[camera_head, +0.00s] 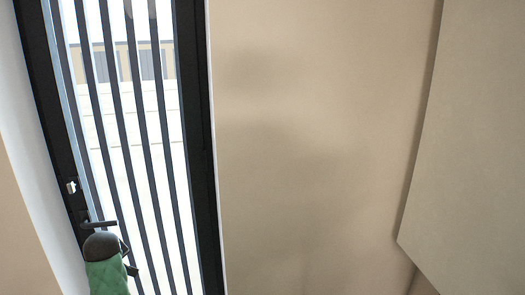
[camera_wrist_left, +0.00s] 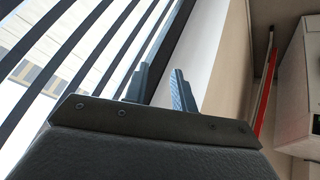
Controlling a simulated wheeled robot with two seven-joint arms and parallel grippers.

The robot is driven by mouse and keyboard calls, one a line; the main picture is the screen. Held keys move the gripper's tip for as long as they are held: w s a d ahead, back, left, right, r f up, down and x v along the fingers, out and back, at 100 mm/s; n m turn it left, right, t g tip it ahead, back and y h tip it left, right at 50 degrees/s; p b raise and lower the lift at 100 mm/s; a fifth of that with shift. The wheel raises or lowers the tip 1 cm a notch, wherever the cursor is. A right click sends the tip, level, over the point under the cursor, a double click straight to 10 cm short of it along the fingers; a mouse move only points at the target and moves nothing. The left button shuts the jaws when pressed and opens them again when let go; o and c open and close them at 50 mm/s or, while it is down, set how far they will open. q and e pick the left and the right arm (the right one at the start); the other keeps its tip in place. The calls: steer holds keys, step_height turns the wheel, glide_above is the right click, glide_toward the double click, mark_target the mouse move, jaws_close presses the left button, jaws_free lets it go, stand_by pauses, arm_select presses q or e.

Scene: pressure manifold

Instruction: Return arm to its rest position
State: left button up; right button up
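My left gripper (camera_wrist_left: 161,78) shows in the left wrist view. Its two dark fingers stand apart with nothing between them, so it is open and empty. A barred window or door and a pale wall lie beyond the fingers.
In the head view, a dark-framed glazed door or window (camera_head: 207,180) with vertical bars stands at left. A dark handle (camera_head: 100,224) and a green quilted object (camera_head: 106,278) are low on its left side. A beige wall (camera_head: 310,130) fills the middle; a large panel (camera_head: 475,170) juts at right.

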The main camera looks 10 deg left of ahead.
arm_select(q)
steer(key=s+d+f+m+h, duration=0.1)
steer(key=s+d+f+m, duration=0.4)
steer(key=s+d+f, duration=0.3)
steer(key=s+d+f+m+h, duration=0.1)
steer(key=s+d+f+m, duration=0.45)
steer(key=d, duration=0.55)
steer(key=s+d+f+m+g+h, duration=0.1)
steer(key=s+d+f+m+h, duration=0.15)
steer(key=s+d, duration=0.55)
steer(key=s+d+f+m+g+h, duration=0.1)
steer(key=s+d+f+m, duration=0.15)
steer(key=s+d, duration=0.55)
step_height(320, 180, down, 26)
steer(key=g, duration=0.1)
steer(key=s+f, duration=0.4)
steer(key=f, duration=0.7)
steer(key=s+f, duration=0.4)
steer(key=f, duration=0.8)
steer(key=shift+g+b, duration=0.3)
steer(key=shift+g, duration=0.1)
arm_select(e)
steer(key=shift+d+r, duration=0.25)
steer(key=shift+r, duration=0.2)
